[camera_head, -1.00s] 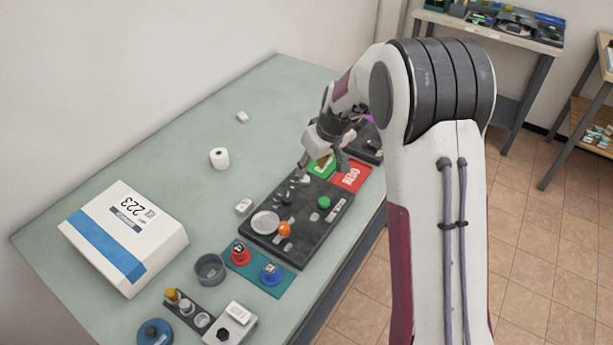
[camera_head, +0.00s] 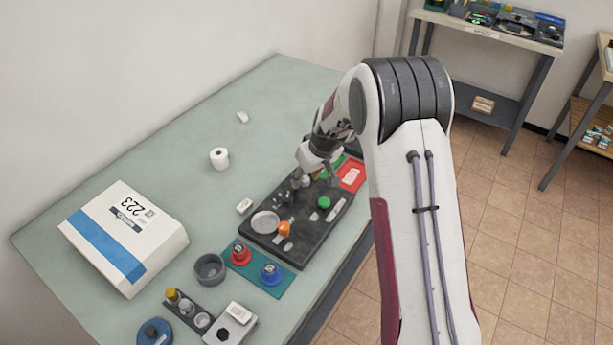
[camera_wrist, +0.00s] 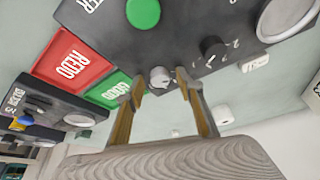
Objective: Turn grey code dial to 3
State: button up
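The grey code dial (camera_wrist: 160,77) is a small light-grey knob at the edge of the black panel (camera_wrist: 110,25). In the wrist view it lies between my two fingertips, with a gap seen on each side; I cannot tell how far they are above it. My gripper (camera_wrist: 160,84) is open. In the head view my gripper (camera_head: 318,172) is low over the far part of the panel. A black knob (camera_wrist: 212,47) with small numerals around it sits beside the grey dial. I cannot read the grey dial's setting.
An orange knob (camera_head: 284,229) and a round grey disc (camera_head: 265,223) are at the panel's near end. A white box (camera_head: 125,235) stands at the left; the table's back left is mostly clear.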

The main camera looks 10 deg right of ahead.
grip_shut()
jog(key=shift+a+m+t+h, duration=0.15)
jog(key=shift+m+h, duration=0.25)
jog(key=shift+m, duration=0.6)
jog(key=shift+m+t+h, duration=0.15)
jog(key=shift+m+h, duration=0.25)
jog(key=shift+m, duration=0.6)
jog(key=shift+a+m+h, duration=0.15)
jog(key=shift+m+h, duration=0.65)
jog(key=shift+m, duration=1.2)
grip_release()
jog(key=shift+r, duration=0.1)
